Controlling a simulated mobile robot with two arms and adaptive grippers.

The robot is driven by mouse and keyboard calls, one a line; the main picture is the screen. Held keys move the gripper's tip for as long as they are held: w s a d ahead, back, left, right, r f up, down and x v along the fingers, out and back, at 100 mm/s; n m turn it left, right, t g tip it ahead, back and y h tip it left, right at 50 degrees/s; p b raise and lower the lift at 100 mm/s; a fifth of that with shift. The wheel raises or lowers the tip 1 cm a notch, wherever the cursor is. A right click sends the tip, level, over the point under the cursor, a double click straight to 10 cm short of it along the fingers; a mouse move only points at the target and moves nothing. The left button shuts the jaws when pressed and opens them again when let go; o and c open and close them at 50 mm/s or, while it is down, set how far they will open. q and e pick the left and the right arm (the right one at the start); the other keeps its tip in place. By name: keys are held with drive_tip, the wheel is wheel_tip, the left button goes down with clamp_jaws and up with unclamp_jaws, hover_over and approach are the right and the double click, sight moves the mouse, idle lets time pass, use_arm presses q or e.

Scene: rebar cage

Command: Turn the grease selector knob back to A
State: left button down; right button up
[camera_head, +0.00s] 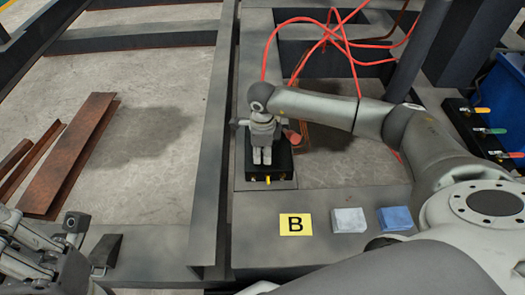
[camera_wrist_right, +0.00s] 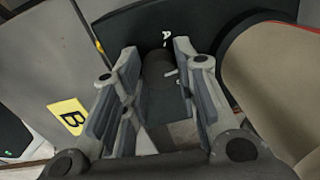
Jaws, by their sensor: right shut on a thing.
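The selector box (camera_head: 283,163) is a black block on the grey steel frame. My right gripper (camera_head: 262,158) reaches down over it from above and hides the knob in the head view. In the right wrist view the dark round knob (camera_wrist_right: 158,64) sits between the two fingers of my right gripper (camera_wrist_right: 160,85), which is shut on it. A white letter A (camera_wrist_right: 166,35) shows on the black face just beyond the knob. A small light mark shows at the knob's right side. My left gripper (camera_head: 45,250) is at the lower left, away from the box, partly cut off.
A yellow B card (camera_head: 296,224), a white block (camera_head: 349,220) and a blue block (camera_head: 395,219) lie on the frame in front. Red hoses (camera_head: 345,35) loop behind the box. Rusty steel angles (camera_head: 72,155) lie on the floor at left. A black valve box (camera_head: 468,127) stands at right.

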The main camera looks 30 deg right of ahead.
drive_tip(key=n, duration=1)
drive_tip(key=shift+n+y, duration=0.3)
idle(0.4)
drive_tip(key=o, duration=1.1)
drive_tip(key=shift+c, duration=0.2)
wheel_tip(320, 180, up, 12)
drive_tip(key=shift+s+d, duration=0.2)
drive_tip(key=shift+s, duration=0.15)
drive_tip(key=shift+a, duration=0.1)
